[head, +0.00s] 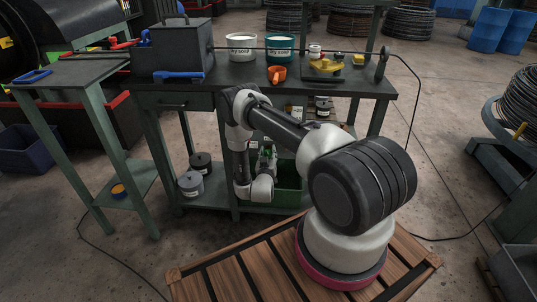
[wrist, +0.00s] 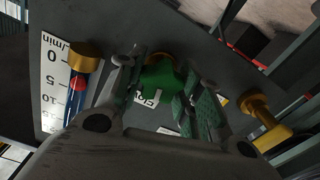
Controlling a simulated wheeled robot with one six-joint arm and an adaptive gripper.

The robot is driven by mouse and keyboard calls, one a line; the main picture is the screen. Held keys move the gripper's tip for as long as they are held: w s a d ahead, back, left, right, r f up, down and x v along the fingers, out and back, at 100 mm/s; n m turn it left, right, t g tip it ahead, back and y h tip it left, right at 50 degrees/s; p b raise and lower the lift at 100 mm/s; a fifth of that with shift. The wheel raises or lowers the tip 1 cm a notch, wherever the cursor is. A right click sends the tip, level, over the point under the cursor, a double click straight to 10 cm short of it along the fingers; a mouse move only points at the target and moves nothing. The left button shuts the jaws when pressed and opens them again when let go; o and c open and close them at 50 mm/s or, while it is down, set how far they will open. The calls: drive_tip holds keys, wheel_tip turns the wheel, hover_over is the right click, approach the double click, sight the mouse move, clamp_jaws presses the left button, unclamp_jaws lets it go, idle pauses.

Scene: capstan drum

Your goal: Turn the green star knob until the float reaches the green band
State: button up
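In the wrist view the green star knob (wrist: 160,78) lies between the two fingers of my gripper (wrist: 160,88), which are part-way apart. The fingers overlap the knob's sides in the picture, so I cannot tell whether they press on it. The red float (wrist: 77,84) sits in the tube under a brass cap, a little below the 0 mark on the white scale (wrist: 52,85). The green band is not visible; the lower scale is cut off or hidden. In the head view my gripper (head: 266,158) is below the bench top, among the bench's legs, and the knob cannot be made out clearly.
A brass fitting (wrist: 260,108) stands right of my gripper. A green bin (head: 288,190) and dark pots (head: 190,183) stand below.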

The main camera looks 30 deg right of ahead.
drive_tip(key=shift+c, duration=1.2)
drive_tip(key=shift+n, duration=0.3)
drive_tip(key=n, duration=0.6)
drive_tip(key=shift+a, duration=0.1)
drive_tip(key=n, duration=0.3)
drive_tip(key=shift+f+n, duration=0.1)
drive_tip(key=shift+n, duration=0.3)
drive_tip(key=n, duration=0.3)
drive_tip(key=shift+n, duration=0.3)
drive_tip(key=n, duration=0.7)
drive_tip(key=shift+f, duration=0.1)
drive_tip(key=n, duration=0.6)
drive_tip(key=shift+f+n, duration=0.1)
drive_tip(key=shift+n, duration=0.3)
